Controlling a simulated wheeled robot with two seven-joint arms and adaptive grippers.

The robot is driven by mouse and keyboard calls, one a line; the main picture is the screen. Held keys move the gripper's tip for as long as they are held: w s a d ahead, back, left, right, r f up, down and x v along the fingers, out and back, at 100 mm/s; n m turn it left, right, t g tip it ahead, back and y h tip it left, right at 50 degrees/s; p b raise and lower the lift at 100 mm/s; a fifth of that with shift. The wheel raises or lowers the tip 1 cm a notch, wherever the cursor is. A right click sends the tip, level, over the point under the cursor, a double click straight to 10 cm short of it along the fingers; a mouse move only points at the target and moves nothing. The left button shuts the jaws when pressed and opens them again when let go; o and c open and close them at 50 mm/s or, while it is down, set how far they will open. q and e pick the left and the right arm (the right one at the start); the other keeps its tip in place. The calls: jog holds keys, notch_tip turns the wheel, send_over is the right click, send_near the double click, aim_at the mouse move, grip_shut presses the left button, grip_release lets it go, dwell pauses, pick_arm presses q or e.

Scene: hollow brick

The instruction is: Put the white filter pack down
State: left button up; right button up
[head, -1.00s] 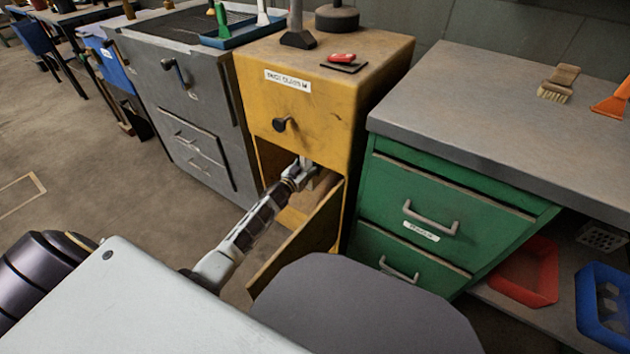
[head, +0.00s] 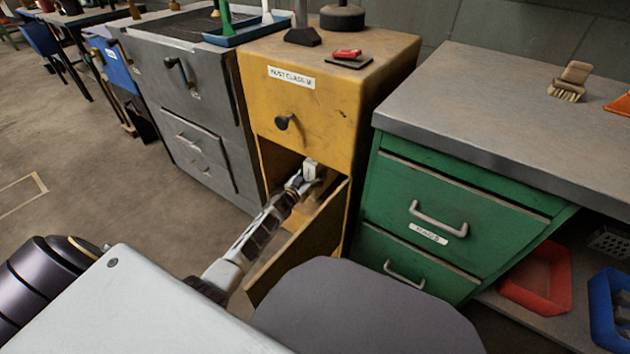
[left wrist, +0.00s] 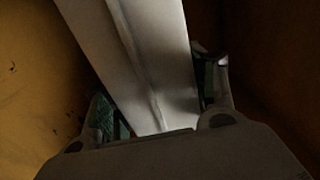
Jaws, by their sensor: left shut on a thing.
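The white filter pack (left wrist: 140,60) fills the middle of the left wrist view as a pale, ridged block between the two fingers. My left gripper (left wrist: 160,105) is shut on it, one finger on each side. In the head view, my left arm reaches into the open lower compartment of the yellow cabinet (head: 335,90), and a small part of the white pack (head: 312,169) shows at its end. The pack's far end and underside are hidden, so I cannot tell whether it touches the compartment floor. My right gripper is not in view.
The yellow cabinet's lower door (head: 298,245) stands open beside my forearm. A green drawer unit (head: 455,215) stands to the right and a grey cabinet (head: 195,95) to the left. A red item (head: 347,53) lies on top of the yellow cabinet.

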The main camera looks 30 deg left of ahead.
pick_arm(q)
jog(key=shift+f, duration=0.1)
jog(key=shift+f+b, duration=0.85)
jog(key=shift+f, duration=0.35)
jog(key=shift+f+b, duration=0.35)
jog(key=shift+f, duration=0.25)
jog(key=o, duration=1.1)
jog(key=shift+f, duration=0.1)
jog(key=shift+c, duration=0.2)
